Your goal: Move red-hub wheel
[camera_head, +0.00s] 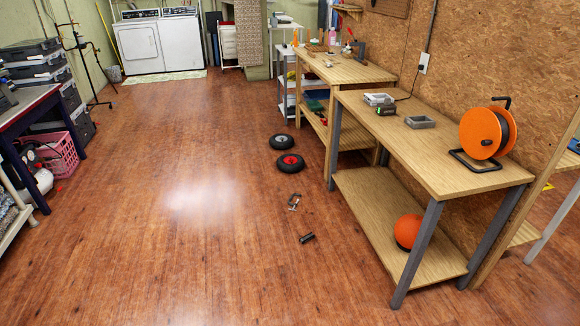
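The red-hub wheel (291,164) lies flat on the wooden floor, a black tyre with a red centre. It is left of the wooden workbenches, near the middle of the view. A second black wheel with a grey hub (281,144) lies on the floor just behind it. Neither of my grippers shows in the head view.
A small clamp (294,202) and a dark cylindrical tool (306,238) lie on the floor in front of the wheels. The near workbench (433,154) stands at right, holding an orange cable reel (482,134).

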